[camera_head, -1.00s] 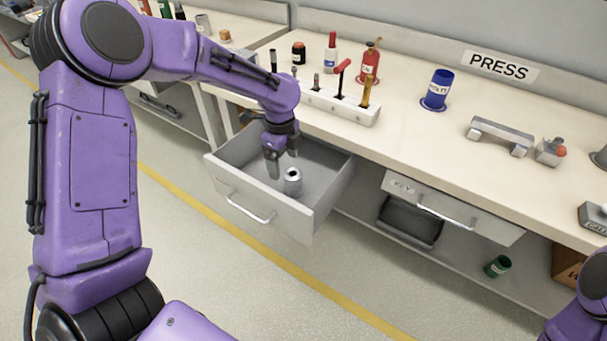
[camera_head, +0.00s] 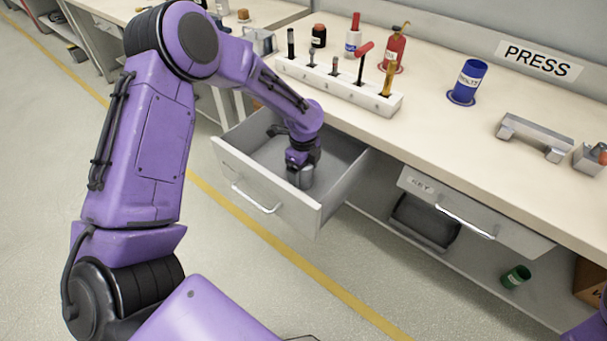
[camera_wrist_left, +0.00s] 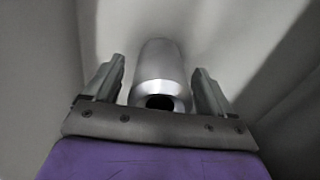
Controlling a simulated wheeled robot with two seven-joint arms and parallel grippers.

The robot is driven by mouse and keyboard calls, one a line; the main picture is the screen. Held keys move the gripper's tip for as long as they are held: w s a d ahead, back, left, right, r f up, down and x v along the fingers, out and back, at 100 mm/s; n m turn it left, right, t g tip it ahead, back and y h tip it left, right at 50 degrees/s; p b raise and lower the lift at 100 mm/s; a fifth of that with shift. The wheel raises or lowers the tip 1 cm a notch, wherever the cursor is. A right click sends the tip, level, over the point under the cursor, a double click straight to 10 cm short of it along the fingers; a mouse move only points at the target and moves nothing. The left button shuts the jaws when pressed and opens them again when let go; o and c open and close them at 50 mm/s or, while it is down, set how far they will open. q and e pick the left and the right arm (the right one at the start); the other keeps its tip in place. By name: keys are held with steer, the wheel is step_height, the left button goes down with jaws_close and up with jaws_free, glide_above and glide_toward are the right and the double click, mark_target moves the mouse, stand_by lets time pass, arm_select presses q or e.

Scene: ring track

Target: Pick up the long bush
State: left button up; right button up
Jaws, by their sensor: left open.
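In the left wrist view the bush (camera_wrist_left: 160,75) lies between the two fingers of my left gripper (camera_wrist_left: 158,88), with a gap showing on each side. My left gripper (camera_head: 300,172) is open and reaches down into the drawer. In the head view the bush (camera_head: 302,180) is mostly hidden by the gripper. My right gripper is out of view.
A white holder (camera_head: 340,88) with several upright tools stands on the bench above the drawer. A blue cup (camera_head: 467,82) and a grey metal bracket (camera_head: 533,137) are farther right. The closed KEY drawer (camera_head: 470,215) is to the right, above a green can (camera_head: 516,276).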

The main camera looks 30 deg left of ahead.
arm_select(q)
steer(key=c, duration=1.2)
steer(key=shift+r, duration=0.1)
